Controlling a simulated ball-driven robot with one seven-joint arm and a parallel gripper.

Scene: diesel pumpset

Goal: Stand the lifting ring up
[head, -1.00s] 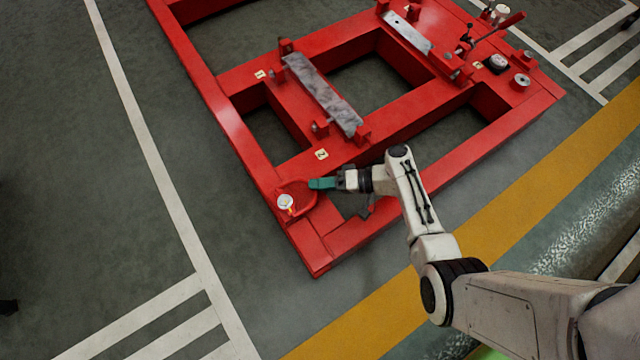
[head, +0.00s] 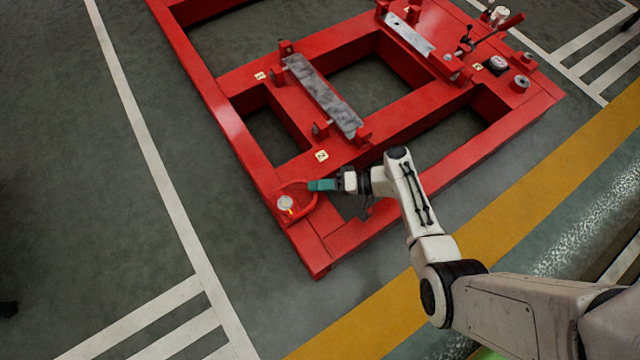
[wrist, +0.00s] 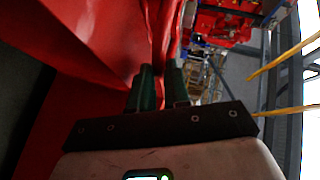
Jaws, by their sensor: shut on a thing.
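The lifting ring is a red loop (head: 311,206) beside a pale round fitting (head: 285,202) at the near left corner of the red frame. My gripper (head: 312,185) has teal fingers and reaches it from the right, shut on the loop's far right part. The ring looks slightly raised on that side, but I cannot tell its exact tilt. In the wrist view the green fingers (wrist: 160,86) are close together with red metal between and ahead of their tips. The held part of the ring is mostly hidden there by the fingers.
A lever (head: 500,28) and round fittings (head: 497,63) stand at the far right. Green floor (head: 190,190) lies clear to the left.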

